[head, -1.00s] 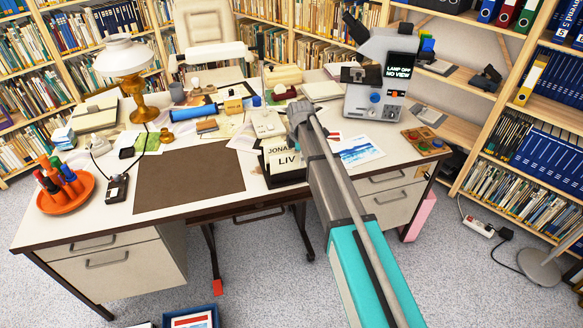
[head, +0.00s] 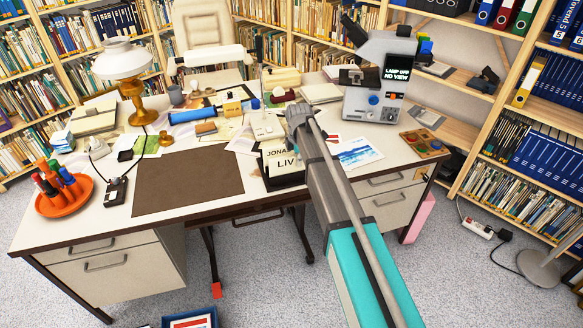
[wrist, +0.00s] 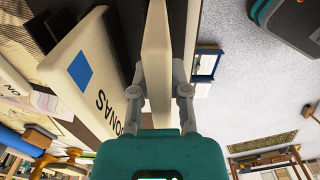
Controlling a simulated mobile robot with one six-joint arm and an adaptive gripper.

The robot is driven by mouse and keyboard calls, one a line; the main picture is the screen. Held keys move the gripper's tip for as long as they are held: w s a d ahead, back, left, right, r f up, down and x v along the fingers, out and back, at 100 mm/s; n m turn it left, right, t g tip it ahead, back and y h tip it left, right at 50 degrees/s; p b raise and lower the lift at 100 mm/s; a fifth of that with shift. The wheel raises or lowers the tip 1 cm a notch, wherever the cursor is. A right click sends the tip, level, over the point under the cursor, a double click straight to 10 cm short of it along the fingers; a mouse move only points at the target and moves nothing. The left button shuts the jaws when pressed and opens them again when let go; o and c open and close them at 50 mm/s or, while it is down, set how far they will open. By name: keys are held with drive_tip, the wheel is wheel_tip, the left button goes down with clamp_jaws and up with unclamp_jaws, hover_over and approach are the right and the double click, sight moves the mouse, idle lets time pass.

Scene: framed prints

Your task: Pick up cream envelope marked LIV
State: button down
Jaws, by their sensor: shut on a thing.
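The cream envelope marked LIV (head: 287,162) stands upright in a dark holder (head: 287,181) at the desk's front edge in the head view. A cream envelope marked JONAS (head: 276,149) stands just behind it. In the wrist view the LIV envelope (wrist: 156,45) shows edge-on between the two fingers, its lettering hidden. My gripper (wrist: 160,85) is shut on it. The JONAS envelope (wrist: 90,80), with a blue square, leans at the left, apart from the fingers. In the head view my arm hides the fingertips.
A brown desk mat (head: 188,183) lies left of the holder. A printed picture (head: 355,152) lies to its right. A grey viewer device (head: 375,95) stands at the back right. A white lamp (head: 125,65) and orange pen tray (head: 65,199) stand left.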

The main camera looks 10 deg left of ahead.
drive_tip(key=shift+r, duration=0.15)
wheel_tip(320, 180, up, 10)
drive_tip(key=p, duration=1)
